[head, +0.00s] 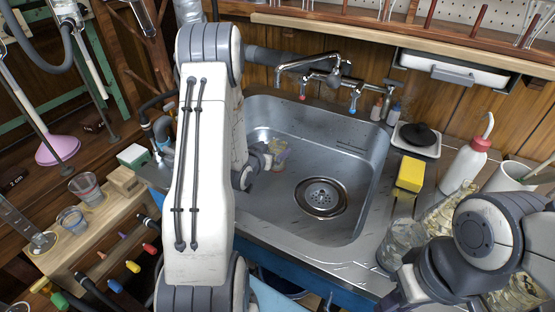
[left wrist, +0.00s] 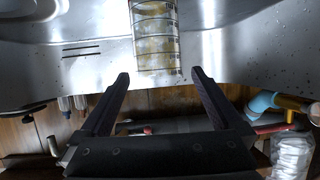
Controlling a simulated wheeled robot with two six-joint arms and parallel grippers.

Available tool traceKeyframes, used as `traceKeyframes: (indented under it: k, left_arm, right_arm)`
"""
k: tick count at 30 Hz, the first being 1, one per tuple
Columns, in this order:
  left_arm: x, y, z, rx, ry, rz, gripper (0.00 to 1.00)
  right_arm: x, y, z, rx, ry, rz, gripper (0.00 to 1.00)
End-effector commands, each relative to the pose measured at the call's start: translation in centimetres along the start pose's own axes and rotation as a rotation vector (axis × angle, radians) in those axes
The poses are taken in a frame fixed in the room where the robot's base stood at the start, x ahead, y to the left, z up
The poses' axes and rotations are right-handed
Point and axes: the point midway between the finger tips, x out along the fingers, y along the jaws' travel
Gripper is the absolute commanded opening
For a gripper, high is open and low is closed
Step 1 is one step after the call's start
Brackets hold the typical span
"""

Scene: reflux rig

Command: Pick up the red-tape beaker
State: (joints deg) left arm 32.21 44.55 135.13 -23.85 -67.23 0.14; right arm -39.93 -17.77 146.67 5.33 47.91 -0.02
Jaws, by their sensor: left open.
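A stained glass beaker (head: 280,152) with yellowish residue stands in the sink, at its left side. It shows at the top of the left wrist view (left wrist: 156,40), with dark graduation lines; I cannot make out red tape on it. My left gripper (head: 268,157) is beside this beaker, partly hidden by my arm. In the left wrist view its fingers (left wrist: 160,80) are apart and empty, with the beaker beyond their tips. My right gripper's fingers are not visible.
The steel sink (head: 360,200) has a drain (head: 322,197) and a tap (head: 310,65) behind it. A yellow sponge (head: 410,174), a wash bottle (head: 467,165) and glassware (head: 402,243) crowd the right side. Another small beaker (head: 71,220) stands on the left shelf.

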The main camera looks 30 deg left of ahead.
Motion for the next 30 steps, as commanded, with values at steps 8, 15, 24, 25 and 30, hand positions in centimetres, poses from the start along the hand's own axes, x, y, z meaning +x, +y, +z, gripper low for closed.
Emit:
traceKeyframes:
  k: [8, 15, 24, 25, 30]
  left_arm:
    - [3.7, 0.2, 0.1, 0.001, 0.000, 0.001, 1.00]
    - [3.8, 0.1, 0.0, 0.000, 0.000, 0.001, 1.00]
    - [3.8, 0.1, 0.0, 0.000, 0.000, 0.001, 0.00]
    - [3.8, 0.1, 0.0, 0.000, 0.000, 0.001, 0.00]
    - [3.8, 0.1, -0.1, 0.001, 0.002, 0.000, 0.00]
  right_arm:
    - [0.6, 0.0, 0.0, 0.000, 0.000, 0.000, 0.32]
    - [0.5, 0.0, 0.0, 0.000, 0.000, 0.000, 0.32]
    - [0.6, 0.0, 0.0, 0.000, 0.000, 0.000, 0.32]
    - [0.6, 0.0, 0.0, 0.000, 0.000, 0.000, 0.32]
    - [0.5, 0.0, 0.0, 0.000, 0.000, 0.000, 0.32]
